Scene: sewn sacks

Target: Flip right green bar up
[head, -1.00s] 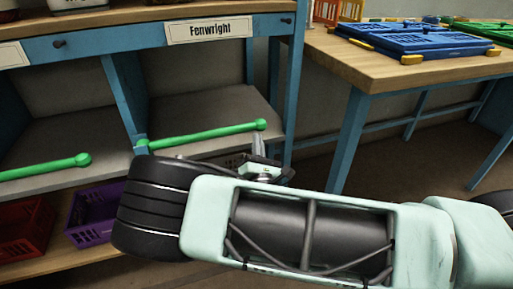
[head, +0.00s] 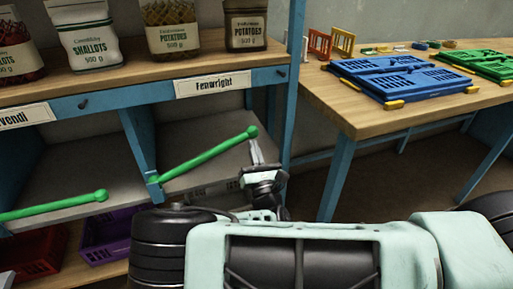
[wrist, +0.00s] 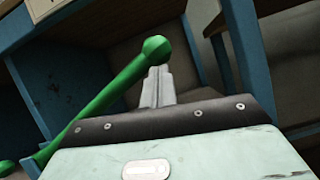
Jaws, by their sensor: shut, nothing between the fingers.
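The right green bar (head: 205,156) crosses the open bay under the Fenwright label in the head view. Its left end sits at the blue post, and its knobbed right end is raised, so the bar slants up to the right. The bar (wrist: 108,96) also slants up to its knob in the wrist view. My gripper (head: 255,145) is shut and empty, with its fingertips right under the knob. In the wrist view the gripper (wrist: 160,72) appears to touch the knob from below, though exact contact is hard to tell.
The left green bar (head: 50,207) lies nearly level across the neighbouring bay. Packets and jars, such as the shallots bag (head: 82,38), stand on the shelf top above. A purple crate (head: 106,240) sits below. A table with a blue crate (head: 400,76) stands to the right.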

